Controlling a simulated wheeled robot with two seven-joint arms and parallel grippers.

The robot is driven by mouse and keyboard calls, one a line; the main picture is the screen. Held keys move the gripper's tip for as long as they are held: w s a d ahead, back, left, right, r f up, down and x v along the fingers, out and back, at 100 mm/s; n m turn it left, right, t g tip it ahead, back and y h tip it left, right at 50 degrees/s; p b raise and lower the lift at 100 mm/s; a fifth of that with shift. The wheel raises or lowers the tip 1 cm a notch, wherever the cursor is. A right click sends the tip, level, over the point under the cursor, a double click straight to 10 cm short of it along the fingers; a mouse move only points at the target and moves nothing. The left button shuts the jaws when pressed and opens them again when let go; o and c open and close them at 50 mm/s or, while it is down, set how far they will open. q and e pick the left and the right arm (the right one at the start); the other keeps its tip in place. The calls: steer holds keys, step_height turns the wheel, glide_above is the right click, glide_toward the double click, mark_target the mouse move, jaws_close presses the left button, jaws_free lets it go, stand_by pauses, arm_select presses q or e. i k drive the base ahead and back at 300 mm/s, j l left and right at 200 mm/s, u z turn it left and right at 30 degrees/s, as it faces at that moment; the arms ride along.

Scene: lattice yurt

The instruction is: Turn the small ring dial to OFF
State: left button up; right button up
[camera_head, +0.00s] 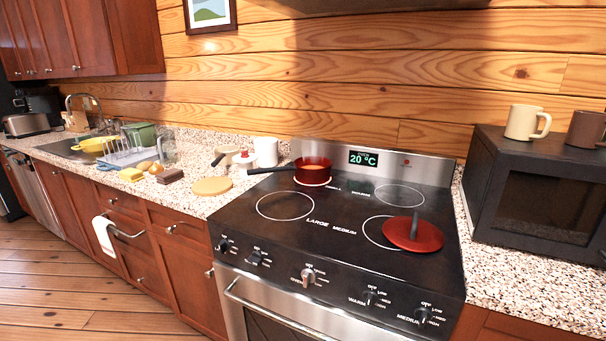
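The stove (330,230) has a black glass top and a sloping front panel with several dials. From left to right they are the first dial (223,245), the second dial (256,257), a more silvery middle dial (308,276), a dial by a label starting "WARM" (370,297) and a dial by "MEDIUM" (424,314). The labels by the two left dials are too small to read, so I cannot tell which is the small ring dial. The dials' exact settings are also unclear. Neither of my grippers is in view.
A red pot (313,170) stands on the back left ring. A red lid-like disc with an upright handle (412,234) covers part of the front right ring. A microwave (535,190) with mugs stands at right. The oven handle (270,312) juts out below the dials.

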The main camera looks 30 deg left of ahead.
mark_target(256, 258)
steer(key=k+l+u, duration=0.25)
steer(key=k, duration=0.2)
steer(key=k+u, duration=0.3)
steer(key=k, duration=0.2)
